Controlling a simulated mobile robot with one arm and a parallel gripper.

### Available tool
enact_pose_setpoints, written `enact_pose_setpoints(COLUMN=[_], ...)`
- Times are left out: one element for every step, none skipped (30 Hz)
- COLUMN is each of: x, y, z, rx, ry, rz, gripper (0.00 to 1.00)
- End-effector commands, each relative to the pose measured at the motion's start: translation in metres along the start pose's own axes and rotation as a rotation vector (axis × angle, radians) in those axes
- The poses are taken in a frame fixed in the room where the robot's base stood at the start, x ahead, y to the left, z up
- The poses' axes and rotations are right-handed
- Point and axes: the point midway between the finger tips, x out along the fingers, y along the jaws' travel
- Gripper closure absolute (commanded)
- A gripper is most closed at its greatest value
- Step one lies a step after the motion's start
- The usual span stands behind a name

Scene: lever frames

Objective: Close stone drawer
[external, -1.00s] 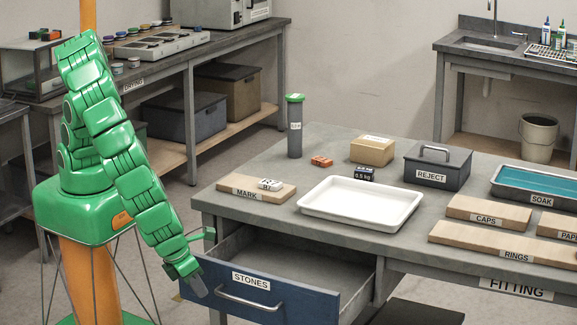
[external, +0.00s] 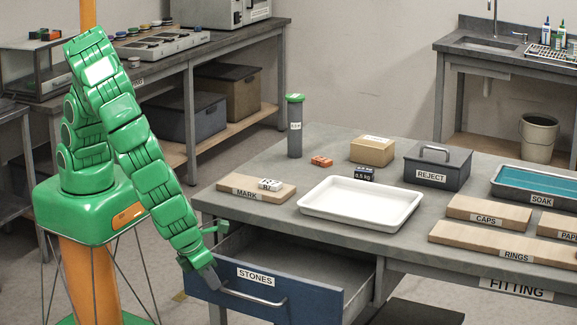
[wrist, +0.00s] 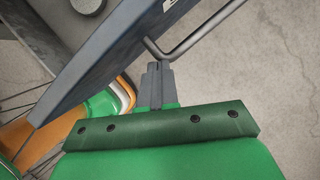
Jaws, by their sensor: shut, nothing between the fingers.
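The stone drawer (external: 310,298) has a blue front with a STONES label and stands open under the grey workbench. Its inside (external: 290,255) is grey, and the part that shows is empty. The metal bar handle (external: 255,298) runs across the front; it also shows in the wrist view (wrist: 200,35). My gripper (external: 208,277) is shut and empty at the left part of the drawer front, near the handle's left end. In the wrist view the closed fingertips (wrist: 157,72) lie close to the handle's bend and the front's face; I cannot tell whether they touch.
The workbench top (external: 330,160) carries a white tray (external: 360,205), a MARK board (external: 245,190), a REJECT box (external: 437,167) and a green-capped tube (external: 295,128). Open floor lies in front of the drawer.

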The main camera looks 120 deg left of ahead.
Motion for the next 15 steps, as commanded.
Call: enact_pose_setpoints(x=[0.004, 0.007, 0.010, 0.013, 0.015, 0.019, 0.022, 0.024, 0.028, 0.030, 0.032, 0.035, 0.038, 0.040, 0.043], y=[0.007, 0.011, 0.016, 0.020, 0.023, 0.028, 0.033, 0.037, 0.043, 0.047, 0.050, 0.055, 0.058, 0.060, 0.064], z=[0.009, 0.015, 0.022, 0.028, 0.034, 0.042, 0.048, 0.054, 0.062, 0.068, 0.073, 0.081, 0.086, 0.091, 0.098], rx=[-0.005, -0.005, -0.006, -0.006, -0.007, -0.006, -0.007, -0.006, -0.007, -0.006, -0.007, -0.005, -0.006, -0.006, -0.006], ry=[0.000, 0.001, 0.001, 0.001, 0.001, 0.002, 0.002, 0.001, 0.001, 0.001, 0.001, 0.000, 0.001, 0.001, 0.001], rz=[0.005, 0.006, 0.006, 0.006, 0.006, 0.004, 0.004, 0.005, 0.007, 0.008, 0.008, 0.006, 0.005, 0.003, 0.002], gripper=[1.00, 1.00, 1.00, 1.00, 1.00, 1.00, 1.00, 1.00, 1.00, 1.00, 1.00, 1.00, 1.00, 1.00, 1.00])
